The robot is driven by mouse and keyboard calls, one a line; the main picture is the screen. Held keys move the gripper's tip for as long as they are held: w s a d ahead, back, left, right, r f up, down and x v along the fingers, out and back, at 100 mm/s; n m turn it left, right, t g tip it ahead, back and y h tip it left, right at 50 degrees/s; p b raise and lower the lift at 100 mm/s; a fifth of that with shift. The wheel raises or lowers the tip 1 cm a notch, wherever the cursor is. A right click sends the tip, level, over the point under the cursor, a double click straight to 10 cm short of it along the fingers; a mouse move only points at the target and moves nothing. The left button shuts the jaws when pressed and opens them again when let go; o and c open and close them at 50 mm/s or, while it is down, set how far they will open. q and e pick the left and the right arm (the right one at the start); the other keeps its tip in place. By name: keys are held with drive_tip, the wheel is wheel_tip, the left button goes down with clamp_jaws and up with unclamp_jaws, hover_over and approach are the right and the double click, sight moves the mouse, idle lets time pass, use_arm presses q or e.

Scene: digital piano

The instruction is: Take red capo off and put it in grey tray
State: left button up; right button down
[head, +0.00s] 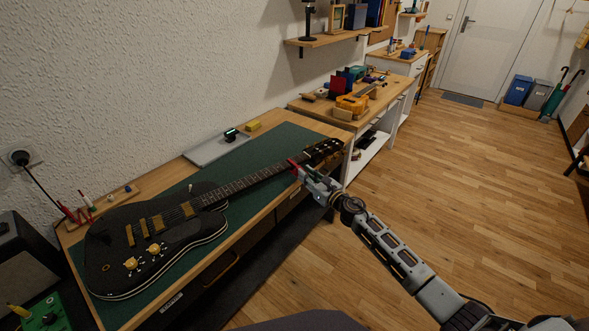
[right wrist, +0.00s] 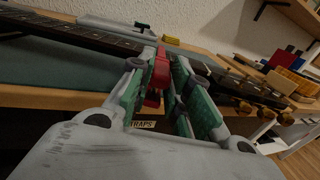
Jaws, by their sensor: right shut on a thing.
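A black electric guitar (head: 155,225) lies on a green mat (head: 283,146) on the workbench, its neck pointing to the upper right. The red capo (head: 294,167) is on the neck near the headstock; it also shows in the right wrist view (right wrist: 160,70). My right gripper (head: 304,174) is shut on the capo at the near edge of the neck; its fingers flank the capo in the right wrist view (right wrist: 158,82). Whether the capo still clamps the strings cannot be told. The grey tray (head: 207,151) lies at the bench's back edge by the wall. My left gripper is not in view.
A small dark device with a green display (head: 231,134) is at the tray's right end, with a yellow block (head: 253,126) beside it. A wooden tool holder (head: 108,203) is at the back left. A second bench (head: 338,111) with several items stands beyond the headstock.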

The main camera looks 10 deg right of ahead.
drive_tip(key=shift+v, duration=1.15)
drive_tip(key=shift+s+d, duration=0.2)
drive_tip(key=shift+s, duration=0.2)
drive_tip(key=shift+v, duration=1.9)
idle(1.2)
drive_tip(key=shift+b+v, duration=0.4)
drive_tip(key=shift+v, duration=0.95)
idle(1.2)
drive_tip(key=shift+b+v, duration=0.55)
drive_tip(key=shift+v, duration=1.8)
